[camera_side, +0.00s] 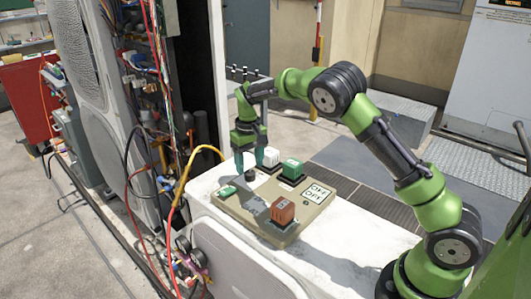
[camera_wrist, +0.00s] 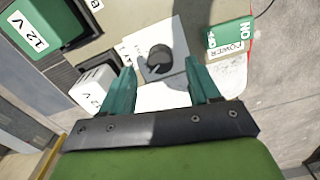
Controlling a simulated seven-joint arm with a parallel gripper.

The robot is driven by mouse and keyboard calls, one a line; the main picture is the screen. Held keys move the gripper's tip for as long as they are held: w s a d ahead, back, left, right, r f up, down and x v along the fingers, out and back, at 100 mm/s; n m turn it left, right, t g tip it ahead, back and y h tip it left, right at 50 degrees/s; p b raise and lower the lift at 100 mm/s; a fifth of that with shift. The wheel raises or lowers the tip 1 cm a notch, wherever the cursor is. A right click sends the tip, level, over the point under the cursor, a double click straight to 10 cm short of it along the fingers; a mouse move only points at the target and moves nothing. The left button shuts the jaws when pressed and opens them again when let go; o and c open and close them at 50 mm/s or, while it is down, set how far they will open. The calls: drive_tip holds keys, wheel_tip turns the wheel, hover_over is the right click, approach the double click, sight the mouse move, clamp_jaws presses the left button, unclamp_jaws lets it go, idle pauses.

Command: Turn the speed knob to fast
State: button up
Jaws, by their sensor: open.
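The speed knob (camera_wrist: 159,57) is a small dark round knob on a pale square plate, seen in the wrist view just beyond my fingertips. In the side view the knob (camera_side: 250,172) shows as a dark spot on the beige control panel (camera_side: 262,217). My gripper (camera_wrist: 163,82) is open, with its two teal fingers apart and nothing between them. In the side view my gripper (camera_side: 253,165) points down over the back of the panel, close to the knob. The knob's pointer and speed labels cannot be made out.
A green power switch (camera_wrist: 229,38) is right of the knob in the wrist view. A white block (camera_wrist: 94,88) and green 12 V block (camera_wrist: 38,28) are left. Loose cables (camera_side: 187,165) hang left of the panel.

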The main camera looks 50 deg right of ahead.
sight(250, 172)
drive_tip(key=shift+f, duration=1.6)
drive_tip(key=c, duration=1)
drive_tip(key=shift+c, duration=0.2)
drive_tip(key=shift+m, duration=0.4)
drive_tip(key=m, duration=0.5)
drive_tip(key=shift+m, duration=0.4)
drive_tip(key=m, duration=0.5)
drive_tip(key=shift+m, duration=0.3)
